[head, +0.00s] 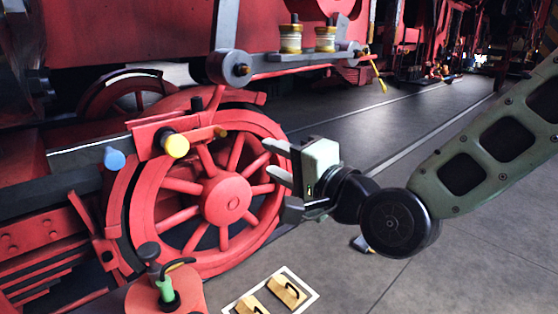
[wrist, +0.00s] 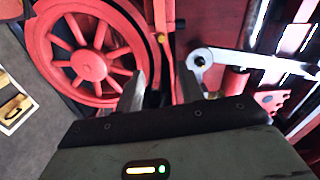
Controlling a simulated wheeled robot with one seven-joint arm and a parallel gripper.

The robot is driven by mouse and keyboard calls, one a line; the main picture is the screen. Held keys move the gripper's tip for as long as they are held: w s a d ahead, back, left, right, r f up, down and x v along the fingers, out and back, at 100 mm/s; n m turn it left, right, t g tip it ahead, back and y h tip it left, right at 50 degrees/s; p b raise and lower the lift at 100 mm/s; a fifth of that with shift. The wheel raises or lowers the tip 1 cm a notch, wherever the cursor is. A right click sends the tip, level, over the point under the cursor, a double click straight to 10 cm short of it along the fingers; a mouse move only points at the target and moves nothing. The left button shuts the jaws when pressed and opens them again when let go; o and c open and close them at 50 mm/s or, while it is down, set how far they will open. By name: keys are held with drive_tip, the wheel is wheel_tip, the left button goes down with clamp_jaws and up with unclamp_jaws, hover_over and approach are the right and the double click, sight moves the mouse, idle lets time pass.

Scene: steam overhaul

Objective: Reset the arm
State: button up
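My gripper (head: 268,158) is in the middle of the head view, on the green arm that comes in from the right. Its fingers point left toward the red spoked wheel (head: 228,198) of the locomotive. In the wrist view my gripper (wrist: 162,84) shows two grey fingers with a clear gap and nothing held between them. The red wheel (wrist: 88,64) shows behind them at upper left. From these views I cannot tell how far the fingertips are from the wheel.
A red rod with a yellow-ended pin (head: 175,146) and a blue-ended pin (head: 114,158) crosses the wheel. A green-handled item (head: 166,288) stands on a red part at front left. A white-edged panel with wooden blocks (head: 285,290) lies low centre. Grey floor (head: 460,255) is open at right.

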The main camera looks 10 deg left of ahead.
drive_tip(key=s+d+f+n+g+h+p, duration=0.2)
drive_tip(key=s+d+f+n+g+h, duration=0.35)
drive_tip(key=s+f+n, duration=0.35)
drive_tip(key=s+d+n+g+h+p, duration=0.2)
drive_tip(key=s+d+n+g+h, duration=0.3)
drive_tip(key=s+d, duration=0.7)
drive_tip(key=d+g+h, duration=0.1)
drive_tip(key=d+h, duration=0.1)
drive_tip(key=d, duration=0.1)
drive_tip(key=shift+f+h, duration=0.1)
drive_tip(key=shift+h, duration=0.15)
